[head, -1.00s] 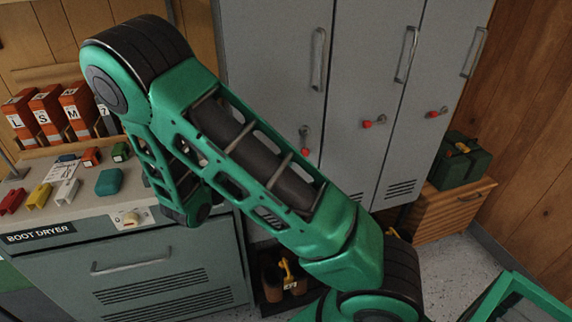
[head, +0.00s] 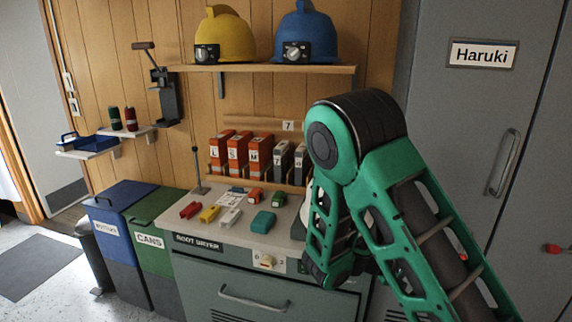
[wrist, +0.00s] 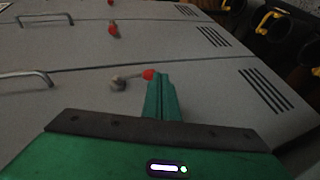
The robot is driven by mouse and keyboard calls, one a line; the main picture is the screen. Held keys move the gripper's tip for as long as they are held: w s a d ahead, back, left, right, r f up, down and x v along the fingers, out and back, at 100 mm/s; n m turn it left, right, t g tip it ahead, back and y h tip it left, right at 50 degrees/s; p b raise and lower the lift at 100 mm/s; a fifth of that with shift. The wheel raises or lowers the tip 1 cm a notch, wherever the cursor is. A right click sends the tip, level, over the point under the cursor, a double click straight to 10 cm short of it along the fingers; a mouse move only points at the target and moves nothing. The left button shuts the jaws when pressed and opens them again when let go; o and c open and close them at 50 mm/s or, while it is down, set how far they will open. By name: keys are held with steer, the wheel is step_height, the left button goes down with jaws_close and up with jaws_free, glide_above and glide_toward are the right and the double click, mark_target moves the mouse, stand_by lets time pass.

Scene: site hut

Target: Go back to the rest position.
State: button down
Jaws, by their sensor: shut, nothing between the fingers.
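My gripper (wrist: 160,97) shows in the wrist view with its green fingers pressed together and nothing between them. It points toward the grey locker doors (wrist: 85,95), and a red-tipped latch (wrist: 149,75) appears right by the fingertips. I cannot tell whether they touch. In the head view my green arm rises at the right, bent at a high elbow. The gripper itself is out of sight there.
The boot dryer (head: 255,285) stands left of my arm, with several small coloured items on top. A grey locker labelled Haruki (head: 480,90) stands at the right. A shelf (head: 265,69) holds yellow and blue helmets. Blue and green bins (head: 150,222) stand left.

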steer(key=s+d+m+g+y, duration=0.3)
steer(key=s+d+y, duration=0.1)
steer(key=s, duration=0.3)
steer(key=s+a+r+m+y, duration=0.1)
steer(key=s+a+r+y, duration=0.1)
steer(key=s, duration=0.4)
steer(key=s+a+r+m+t+y, duration=0.1)
steer(key=s+r+y, duration=0.3)
steer(key=s, duration=0.3)
steer(key=s+a+r+y, duration=0.2)
steer(key=s+r+y, duration=0.1)
steer(key=s, duration=0.3)
steer(key=shift+s+a+r+m+t+y, duration=0.2)
steer(key=shift+a+m+t+y, duration=0.15)
steer(key=shift+y, duration=0.45)
steer(key=shift+w+d, duration=0.1)
steer(key=shift+w, duration=0.1)
steer(key=shift+w+f, duration=0.25)
steer(key=shift+w, duration=0.2)
